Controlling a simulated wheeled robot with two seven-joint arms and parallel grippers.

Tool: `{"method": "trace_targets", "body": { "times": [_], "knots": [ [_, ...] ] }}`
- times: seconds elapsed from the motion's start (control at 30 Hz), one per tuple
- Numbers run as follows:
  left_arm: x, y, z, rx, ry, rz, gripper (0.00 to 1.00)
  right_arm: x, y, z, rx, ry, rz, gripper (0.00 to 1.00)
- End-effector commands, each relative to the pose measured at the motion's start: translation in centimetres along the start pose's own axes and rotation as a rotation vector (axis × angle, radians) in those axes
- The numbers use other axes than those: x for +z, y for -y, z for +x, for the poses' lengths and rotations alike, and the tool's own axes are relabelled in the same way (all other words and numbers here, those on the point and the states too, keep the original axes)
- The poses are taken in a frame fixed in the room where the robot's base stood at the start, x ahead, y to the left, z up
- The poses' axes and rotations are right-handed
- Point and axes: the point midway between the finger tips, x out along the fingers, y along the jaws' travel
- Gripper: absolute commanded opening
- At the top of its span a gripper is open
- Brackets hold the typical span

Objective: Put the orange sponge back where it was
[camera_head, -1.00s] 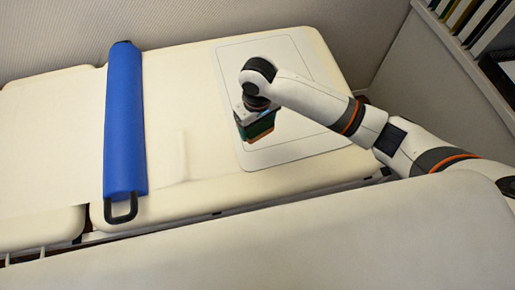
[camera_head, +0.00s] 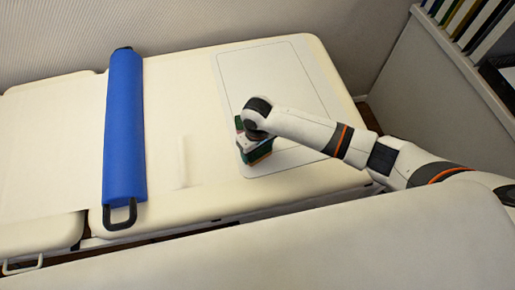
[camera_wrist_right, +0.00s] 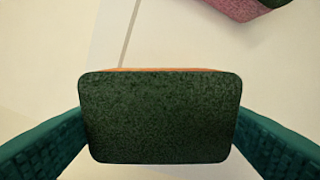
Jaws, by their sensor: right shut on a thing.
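My right gripper (camera_head: 255,146) is low over the near-left corner of the pale outlined mat (camera_head: 282,75). Its teal fingers are shut on the orange sponge (camera_wrist_right: 160,118). In the right wrist view the sponge shows mostly its dark green scouring face, with a thin orange strip along the upper edge. In the head view the arm and fingers hide much of it, and I cannot tell whether it touches the surface. My left gripper is not in view.
A pink sponge with a dark green face (camera_wrist_right: 240,8) lies near the held one, cut off by the right wrist view's top edge. A long blue roll with black handles (camera_head: 125,130) lies left on the cream padded table (camera_head: 60,110).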

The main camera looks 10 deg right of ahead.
Motion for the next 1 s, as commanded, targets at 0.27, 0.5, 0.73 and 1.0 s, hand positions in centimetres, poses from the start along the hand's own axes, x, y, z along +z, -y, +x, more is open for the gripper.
{"method": "trace_targets", "body": {
  "times": [0.27,0.5,0.73,1.0],
  "knots": [
    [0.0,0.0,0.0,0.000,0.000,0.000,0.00,0.0,0.0,0.3,0.000,-0.001,0.000,0.97],
    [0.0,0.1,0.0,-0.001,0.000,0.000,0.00,0.0,0.0,0.3,0.000,-0.001,0.001,0.98],
    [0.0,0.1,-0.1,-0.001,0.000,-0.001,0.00,0.1,0.0,-1.5,0.001,0.002,0.001,0.98],
    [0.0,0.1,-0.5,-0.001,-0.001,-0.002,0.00,0.1,0.0,-7.4,0.002,0.004,0.000,0.98]
  ]
}}
